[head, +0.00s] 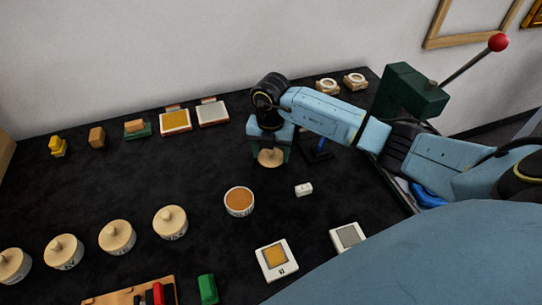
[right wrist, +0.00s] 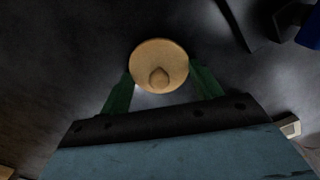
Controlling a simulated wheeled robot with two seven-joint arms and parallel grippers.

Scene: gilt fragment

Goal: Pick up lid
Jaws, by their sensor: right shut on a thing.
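The lid (head: 270,157) is a round pale wooden disc with a knob. My right gripper (head: 270,152) is shut on it, above the black table, to the upper right of an open jar. In the right wrist view the lid (right wrist: 158,62) sits between the two green fingers (right wrist: 160,88), its knob facing the camera. The open jar (head: 239,201) is a white pot with orange-brown contents and no lid on it. My left gripper does not show.
Several lidded jars (head: 117,237) stand along the left front. Square tiles (head: 276,259) lie in front, and blocks and framed tiles (head: 175,121) line the back.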

